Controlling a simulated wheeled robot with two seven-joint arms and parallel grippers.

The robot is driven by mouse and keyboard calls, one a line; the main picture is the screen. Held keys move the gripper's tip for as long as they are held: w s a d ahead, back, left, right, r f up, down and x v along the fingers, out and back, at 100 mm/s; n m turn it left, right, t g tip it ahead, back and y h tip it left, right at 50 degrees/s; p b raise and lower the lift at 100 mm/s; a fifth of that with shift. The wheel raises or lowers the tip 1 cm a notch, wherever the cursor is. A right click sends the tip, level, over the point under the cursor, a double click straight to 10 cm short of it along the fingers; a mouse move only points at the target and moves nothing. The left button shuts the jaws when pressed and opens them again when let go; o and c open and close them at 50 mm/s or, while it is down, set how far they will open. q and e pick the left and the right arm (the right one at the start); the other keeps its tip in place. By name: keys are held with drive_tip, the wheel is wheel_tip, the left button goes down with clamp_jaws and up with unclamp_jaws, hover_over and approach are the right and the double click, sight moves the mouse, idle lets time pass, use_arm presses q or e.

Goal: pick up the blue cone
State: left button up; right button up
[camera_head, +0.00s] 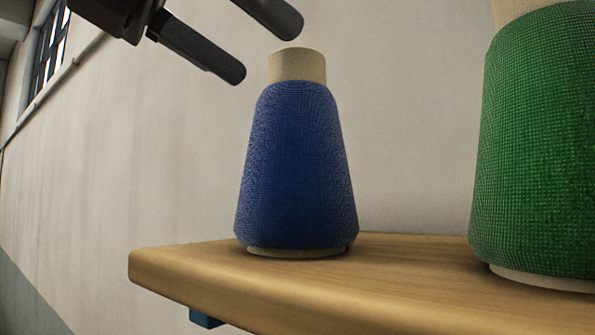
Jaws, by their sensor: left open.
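The blue cone (296,170) is a thread cone with a beige core showing at its top and a thin beige rim at its base. It stands upright near the left end of a wooden shelf (240,285). My left gripper (270,50) comes in from the upper left. Its two dark fingers are spread apart and empty, just above and to the left of the cone's top in the picture. I cannot tell whether a finger touches the core, but no grip is seen. My right gripper does not show.
A larger-looking green cone (540,150) stands on the same shelf at the right, cut off by the picture's edge. Bare shelf lies between the two cones. A pale wall (150,160) is behind. A blue bracket (206,318) shows under the shelf.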

sight(288, 52)
use_arm(q)
drive_tip(key=shift+x, duration=0.75)
drive_tip(key=d, duration=0.2)
drive_tip(key=shift+w+d+f, duration=0.1)
drive_tip(key=shift+d+f, duration=0.25)
drive_tip(key=shift+d, duration=0.05)
drive_tip(key=shift+w+d+f+p, duration=0.15)
drive_tip(key=shift+w+d+f, duration=0.15)
drive_tip(key=shift+w+d, duration=0.25)
drive_tip(key=shift+w+d+f+p, duration=0.15)
drive_tip(key=shift+w+d+f, duration=0.25)
drive_tip(key=shift+w, duration=0.3)
drive_tip(key=shift+w+d, duration=0.1)
drive_tip(key=shift+w, duration=0.05)
drive_tip(key=shift+s+r, duration=0.15)
drive_tip(key=shift+s, duration=0.25)
drive_tip(key=c, duration=0.8)
clamp_jaws()
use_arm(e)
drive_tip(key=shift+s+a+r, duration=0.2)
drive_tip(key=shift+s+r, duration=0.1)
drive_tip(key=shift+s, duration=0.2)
use_arm(q)
drive_tip(key=shift+w+r, duration=0.1)
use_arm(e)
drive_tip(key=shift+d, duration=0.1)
